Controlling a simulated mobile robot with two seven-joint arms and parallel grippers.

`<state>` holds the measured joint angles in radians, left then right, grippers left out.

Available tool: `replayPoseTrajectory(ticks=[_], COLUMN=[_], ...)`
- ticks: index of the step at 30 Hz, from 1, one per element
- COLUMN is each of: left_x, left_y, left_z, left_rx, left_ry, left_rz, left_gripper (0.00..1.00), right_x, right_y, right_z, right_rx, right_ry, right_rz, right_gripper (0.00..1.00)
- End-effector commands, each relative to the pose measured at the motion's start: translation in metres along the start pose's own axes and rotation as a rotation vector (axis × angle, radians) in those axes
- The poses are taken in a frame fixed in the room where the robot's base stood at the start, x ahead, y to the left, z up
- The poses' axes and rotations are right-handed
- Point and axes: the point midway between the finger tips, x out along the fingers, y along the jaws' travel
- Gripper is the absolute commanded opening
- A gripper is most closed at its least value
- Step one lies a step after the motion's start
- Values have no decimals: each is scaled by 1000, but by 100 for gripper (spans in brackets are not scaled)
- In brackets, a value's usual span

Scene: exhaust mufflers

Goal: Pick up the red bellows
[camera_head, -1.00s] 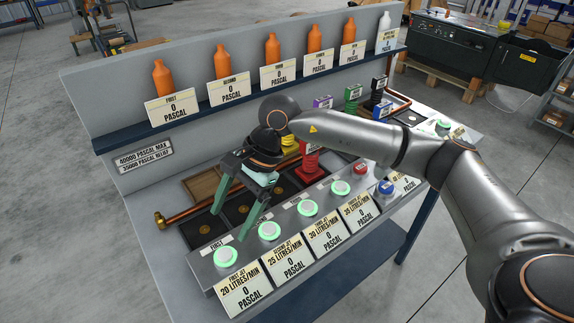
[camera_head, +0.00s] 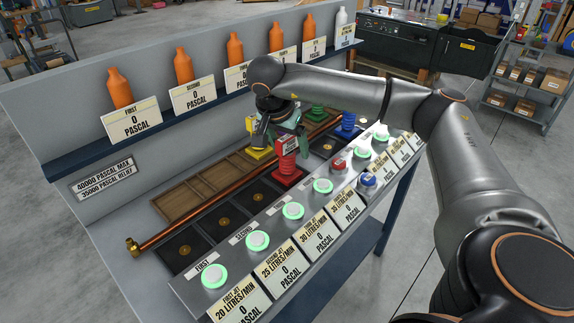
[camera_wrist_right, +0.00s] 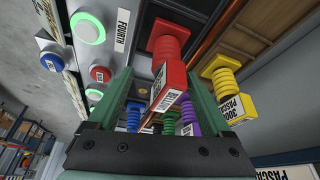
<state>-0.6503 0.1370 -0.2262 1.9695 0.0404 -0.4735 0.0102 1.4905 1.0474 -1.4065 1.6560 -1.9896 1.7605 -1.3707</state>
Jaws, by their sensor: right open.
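The red bellows (camera_head: 287,168) stands upright on its square red base on one of the dark plates of the bench. In the right wrist view the red bellows (camera_wrist_right: 167,46) shows between the two green fingers, with a white label on its top block. My right gripper (camera_wrist_right: 160,76) is open, its fingers on either side of the bellows' top block. In the head view my right gripper (camera_head: 284,134) is over the upper part of the red bellows and hides some of it. I cannot tell whether the fingers touch it. My left gripper is not in view.
A yellow bellows (camera_head: 259,153) stands close behind the red one. Green (camera_head: 317,113) and blue (camera_head: 348,121) bellows stand farther right. A copper pipe (camera_head: 190,218) runs behind the dark plates. Lit buttons (camera_head: 293,211) line the front panel. Orange bottles (camera_head: 183,66) stand on the shelf.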

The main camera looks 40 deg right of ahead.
Motion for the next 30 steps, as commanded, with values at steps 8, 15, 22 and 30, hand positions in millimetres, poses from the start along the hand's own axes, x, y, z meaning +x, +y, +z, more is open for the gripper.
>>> replayPoseTrajectory(ticks=[8,15,22,30], left_x=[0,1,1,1], left_y=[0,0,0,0], left_z=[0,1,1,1], left_rx=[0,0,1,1], left_ry=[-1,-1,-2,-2], left_rz=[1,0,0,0], left_gripper=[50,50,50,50], right_x=[32,55,55,54], right_y=[-7,-7,-8,-8], right_z=[2,2,2,2], right_rx=[1,0,0,1], right_ry=[0,-1,-1,-1], right_rz=[3,0,-1,-2], right_gripper=[83,83,81,51])
